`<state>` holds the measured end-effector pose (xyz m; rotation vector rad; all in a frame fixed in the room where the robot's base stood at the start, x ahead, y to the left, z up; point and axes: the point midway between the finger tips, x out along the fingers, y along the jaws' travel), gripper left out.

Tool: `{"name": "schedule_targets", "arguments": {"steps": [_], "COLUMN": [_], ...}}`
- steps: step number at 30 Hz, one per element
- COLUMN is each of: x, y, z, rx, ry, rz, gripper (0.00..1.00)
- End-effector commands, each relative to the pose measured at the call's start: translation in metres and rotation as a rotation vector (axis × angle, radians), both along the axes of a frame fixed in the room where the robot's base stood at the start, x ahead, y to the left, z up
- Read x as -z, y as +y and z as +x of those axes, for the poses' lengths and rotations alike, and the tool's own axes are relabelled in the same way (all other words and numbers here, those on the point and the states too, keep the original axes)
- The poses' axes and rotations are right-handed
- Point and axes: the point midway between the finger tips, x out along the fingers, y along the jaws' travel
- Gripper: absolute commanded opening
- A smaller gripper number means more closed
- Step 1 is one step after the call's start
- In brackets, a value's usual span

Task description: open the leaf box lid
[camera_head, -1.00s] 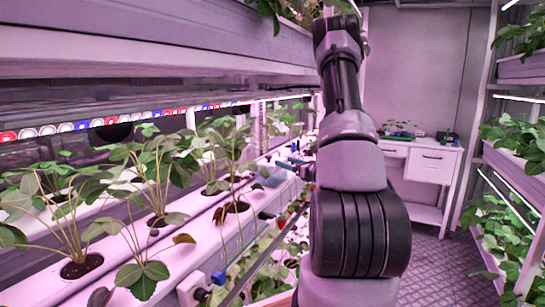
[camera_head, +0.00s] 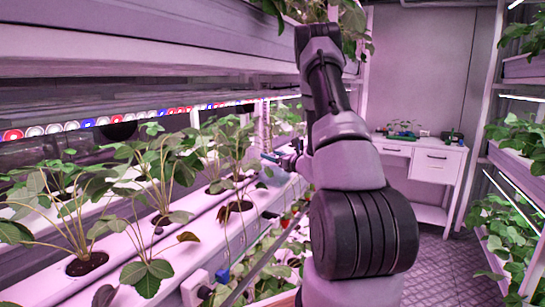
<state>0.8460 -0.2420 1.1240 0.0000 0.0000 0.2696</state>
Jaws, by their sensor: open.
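I cannot make out a leaf box or its lid in this view. My arm stands in the middle of the picture and hides part of the rack and aisle behind it. My gripper (camera_head: 273,158) shows small just left of the arm, over the far part of the white plant channels. It is open, and no held thing can be seen in it.
Leafy plants (camera_head: 146,270) grow in the white channels of the left rack. Another planted rack (camera_head: 520,160) lines the right side. A white desk (camera_head: 437,160) with a drawer stands at the back. The dark floor (camera_head: 445,265) between is clear.

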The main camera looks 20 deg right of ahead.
Motion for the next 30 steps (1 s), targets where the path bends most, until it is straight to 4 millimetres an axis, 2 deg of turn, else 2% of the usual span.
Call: {"name": "schedule_targets", "arguments": {"steps": [1, 2, 6, 7, 30], "x": [0.0000, 0.0001, 0.0001, 0.0000, 0.0001], "y": [0.0000, 0.0001, 0.0000, 0.0000, -0.0002], "z": [-0.0001, -0.0001, -0.0003, -0.0002, -0.0005], "rx": [0.000, 0.000, 0.000, 0.000, 0.000], "ry": [0.000, 0.000, 0.000, 0.000, 0.000], "rz": [0.000, 0.000, 0.000, 0.000, 0.000], "gripper": [0.67, 0.59, 0.05, 0.00, 0.00]}}
